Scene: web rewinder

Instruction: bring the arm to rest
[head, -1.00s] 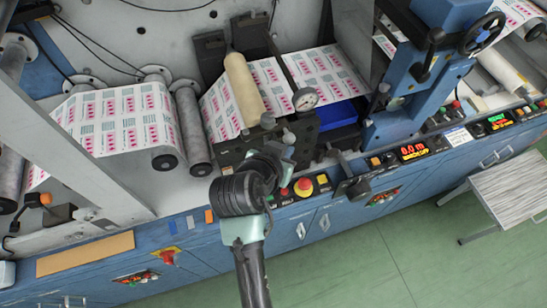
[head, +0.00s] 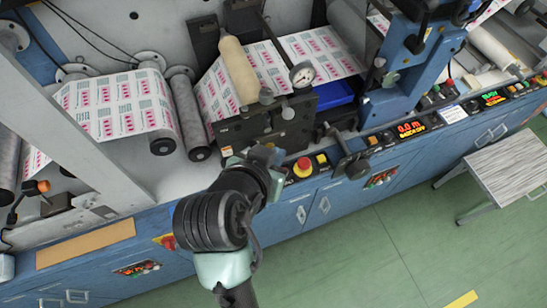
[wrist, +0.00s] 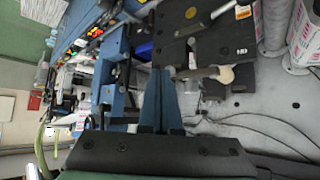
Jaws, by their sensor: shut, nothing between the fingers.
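My arm reaches up from the bottom of the head view, its dark wrist in front of the blue rewinder cabinet (head: 290,222). In the head view the fingers are hidden or too small to make out. In the wrist view my gripper (wrist: 158,75) shows two blue-grey fingers side by side, shut with nothing between them. Beyond the fingertips are a dark machine block (wrist: 185,40) and a pale roller end (wrist: 225,75). I cannot see the fingers touching anything.
The printed web (head: 120,105) runs over rollers on the machine. A red stop button (head: 303,167) and a black-handled lever (head: 350,160) are close to the right of my wrist. A grey-topped stool (head: 512,168) stands at right. The green floor (head: 400,250) in front is clear.

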